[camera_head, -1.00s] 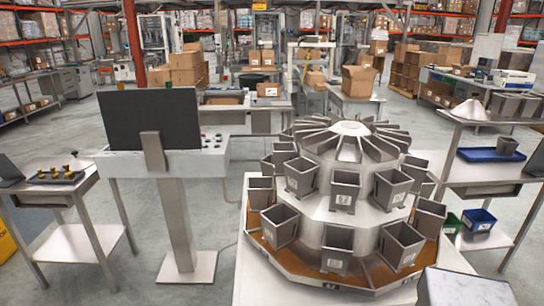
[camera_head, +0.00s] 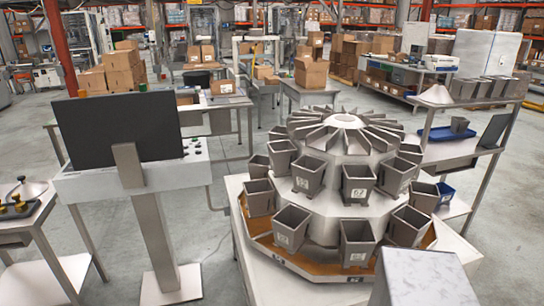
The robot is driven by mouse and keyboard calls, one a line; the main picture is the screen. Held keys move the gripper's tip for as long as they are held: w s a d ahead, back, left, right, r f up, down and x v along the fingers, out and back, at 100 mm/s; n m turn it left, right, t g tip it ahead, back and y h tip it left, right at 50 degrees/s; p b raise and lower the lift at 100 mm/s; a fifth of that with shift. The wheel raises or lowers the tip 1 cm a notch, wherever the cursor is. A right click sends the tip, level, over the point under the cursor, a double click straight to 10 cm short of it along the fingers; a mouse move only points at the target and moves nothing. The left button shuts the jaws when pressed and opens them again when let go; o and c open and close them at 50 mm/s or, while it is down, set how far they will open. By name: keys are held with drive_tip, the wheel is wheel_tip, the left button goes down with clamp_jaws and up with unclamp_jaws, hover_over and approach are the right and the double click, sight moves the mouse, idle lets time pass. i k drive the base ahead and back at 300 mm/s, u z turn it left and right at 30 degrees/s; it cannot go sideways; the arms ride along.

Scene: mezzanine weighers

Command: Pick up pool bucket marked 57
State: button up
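The weigher (camera_head: 345,133) is a round, tiered machine with a ring of fins on top. Grey metal buckets hang around it in an upper and a lower ring. Upper buckets with white labels include one at the left front (camera_head: 307,176), one at the centre (camera_head: 357,185) and one at the right (camera_head: 398,177). Lower buckets include one at the left (camera_head: 290,229), one at the centre (camera_head: 357,244) and one at the right (camera_head: 408,228). The label marks are too small to read surely, so I cannot tell which is 57. My gripper is not in view.
A dark monitor (camera_head: 120,128) on a metal pedestal stands left of the weigher. A small side table (camera_head: 22,228) is at the left edge. A shelved bench (camera_head: 455,150) with a blue bin (camera_head: 444,192) stands at the right. Clear floor lies between pedestal and weigher.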

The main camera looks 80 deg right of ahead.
sight(281, 153)
drive_tip(key=z, duration=0.5)
drive_tip(key=i, duration=0.95)
drive_tip(key=z, duration=0.5)
